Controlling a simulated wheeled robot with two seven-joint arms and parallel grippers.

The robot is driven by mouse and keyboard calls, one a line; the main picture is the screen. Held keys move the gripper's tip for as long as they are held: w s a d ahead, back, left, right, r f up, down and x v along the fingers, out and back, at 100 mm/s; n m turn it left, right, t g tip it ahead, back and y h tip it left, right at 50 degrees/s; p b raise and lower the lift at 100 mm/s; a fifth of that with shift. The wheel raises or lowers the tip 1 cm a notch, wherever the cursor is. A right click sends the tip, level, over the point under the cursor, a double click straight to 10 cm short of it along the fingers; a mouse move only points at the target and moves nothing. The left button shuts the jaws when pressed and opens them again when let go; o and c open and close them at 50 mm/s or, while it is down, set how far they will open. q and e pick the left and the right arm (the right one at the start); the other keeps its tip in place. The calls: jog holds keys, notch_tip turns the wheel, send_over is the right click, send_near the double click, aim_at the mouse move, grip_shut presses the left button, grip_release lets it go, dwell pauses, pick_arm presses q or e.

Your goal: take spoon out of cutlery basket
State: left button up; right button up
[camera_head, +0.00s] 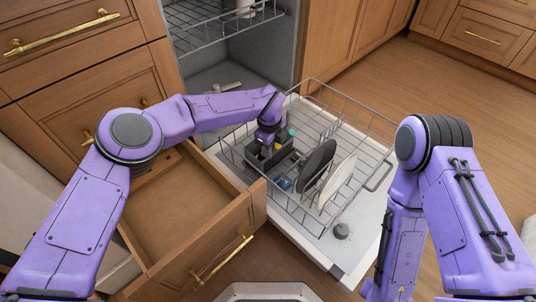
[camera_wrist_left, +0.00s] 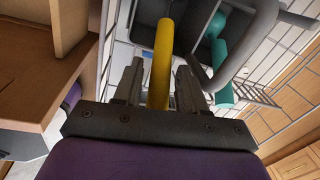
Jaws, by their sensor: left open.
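The grey cutlery basket (camera_head: 256,168) stands in the dishwasher's lower rack, and it also shows in the left wrist view (camera_wrist_left: 262,40). A yellow handle (camera_wrist_left: 163,55) and a teal handle (camera_wrist_left: 220,65) stick out of it; their ends are hidden, so I cannot tell which is the spoon. My left gripper (camera_wrist_left: 160,85) is open, with the yellow handle between its fingers. In the head view the left gripper (camera_head: 268,143) is over the basket and mostly hidden by its wrist. My right gripper is out of view.
The lower rack (camera_head: 372,140) is pulled out on the open door. A black plate (camera_head: 318,165) and a white plate (camera_head: 338,182) stand right of the basket. A blue item (camera_head: 284,182) lies near them. An open, empty drawer (camera_head: 180,210) is at left.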

pick_arm(q)
notch_tip(320, 180, down, 2)
jog(key=shift+w, duration=0.15)
jog(key=shift+r, duration=0.1)
grip_shut()
